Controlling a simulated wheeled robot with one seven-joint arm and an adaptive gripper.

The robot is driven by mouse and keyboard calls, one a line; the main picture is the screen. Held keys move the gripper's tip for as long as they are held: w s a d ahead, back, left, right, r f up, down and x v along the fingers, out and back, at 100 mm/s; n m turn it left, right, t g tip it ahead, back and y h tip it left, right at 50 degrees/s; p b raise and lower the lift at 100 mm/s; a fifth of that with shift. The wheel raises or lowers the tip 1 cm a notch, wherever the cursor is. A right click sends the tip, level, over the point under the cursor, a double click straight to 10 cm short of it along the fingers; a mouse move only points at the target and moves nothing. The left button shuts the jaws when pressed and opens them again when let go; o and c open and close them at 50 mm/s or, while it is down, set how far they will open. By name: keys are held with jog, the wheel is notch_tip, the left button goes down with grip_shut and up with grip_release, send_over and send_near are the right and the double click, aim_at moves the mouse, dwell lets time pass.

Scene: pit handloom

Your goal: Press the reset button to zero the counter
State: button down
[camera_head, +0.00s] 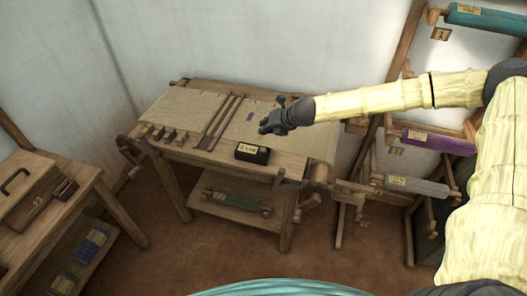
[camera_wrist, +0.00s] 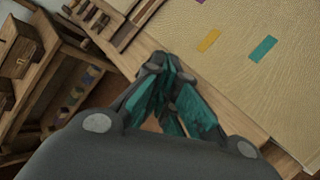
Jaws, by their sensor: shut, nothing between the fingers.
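A small black box with a pale label (camera_head: 264,157) sits at the front edge of the wooden loom table in the head view. It looks like the counter; the label is too small to read surely, and I cannot make out a reset button. My gripper (camera_head: 265,128) is above the cloth on the loom, behind the box and apart from it. In the wrist view my gripper (camera_wrist: 158,62) has its teal-padded fingers together, with nothing between them. The black box cannot be made out in the wrist view.
The loom table (camera_head: 215,163) carries pale cloth (camera_head: 181,103), wooden bars and small wooden levers. A rack with a purple roll (camera_head: 437,142) and a grey roll (camera_head: 418,187) stands at the right. A wooden bench (camera_head: 60,215) stands at the left. Open floor lies between bench and loom.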

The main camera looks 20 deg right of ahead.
jog(key=b, duration=0.3)
send_over(265, 148)
notch_tip(265, 148, down, 4)
jog(key=shift+f, duration=0.2)
jog(key=shift+f+b, duration=0.7)
jog(key=shift+f, duration=0.25)
jog(key=shift+f, duration=0.1)
dwell(0.4)
jog(key=shift+f+b, duration=0.3)
jog(key=shift+b, duration=0.25)
jog(key=shift+f+b, duration=0.6)
dwell(0.9)
jog(key=shift+r, duration=0.2)
jog(key=shift+r+p, duration=0.6)
jog(key=shift+r, duration=0.25)
